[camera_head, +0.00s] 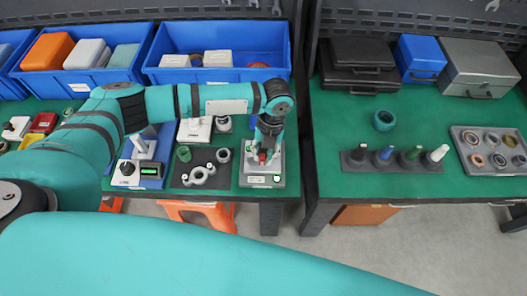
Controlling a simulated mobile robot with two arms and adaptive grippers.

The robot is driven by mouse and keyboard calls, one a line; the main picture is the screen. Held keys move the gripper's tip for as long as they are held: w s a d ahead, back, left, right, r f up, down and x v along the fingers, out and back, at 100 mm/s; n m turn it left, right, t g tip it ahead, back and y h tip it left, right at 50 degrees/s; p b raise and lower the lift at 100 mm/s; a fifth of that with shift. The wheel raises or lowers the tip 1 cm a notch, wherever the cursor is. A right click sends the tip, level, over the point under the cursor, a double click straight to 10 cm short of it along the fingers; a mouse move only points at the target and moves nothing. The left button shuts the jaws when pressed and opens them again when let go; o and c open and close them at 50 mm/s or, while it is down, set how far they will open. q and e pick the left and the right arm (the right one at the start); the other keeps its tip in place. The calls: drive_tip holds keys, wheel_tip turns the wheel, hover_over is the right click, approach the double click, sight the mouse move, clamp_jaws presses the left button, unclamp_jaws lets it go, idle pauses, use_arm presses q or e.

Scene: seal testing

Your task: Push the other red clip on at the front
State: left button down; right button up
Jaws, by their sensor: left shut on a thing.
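My left gripper (264,154) points down over a grey test fixture (278,168) at the front edge of the left bench. It is shut on a small red clip (263,158), which shows just under the fingertips. The clip is over the middle of the fixture, and I cannot tell whether it touches it. The gripper and wrist hide much of the fixture's upper part. A second red clip cannot be made out there. My right gripper is not in view.
Blue bins (222,76) stand behind. Across a gap, the right bench (330,188) holds several coloured-top plugs and a parts tray (461,152).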

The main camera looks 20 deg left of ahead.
use_arm(q)
drive_tip(key=shift+f+b, duration=0.45)
drive_tip(key=shift+f, duration=0.35)
idle(0.4)
drive_tip(key=c, duration=1.1)
unclamp_jaws()
drive_tip(key=shift+o, duration=0.2)
drive_tip(key=shift+r, duration=0.1)
wheel_tip(320, 180, up, 7)
drive_tip(key=p, duration=0.7)
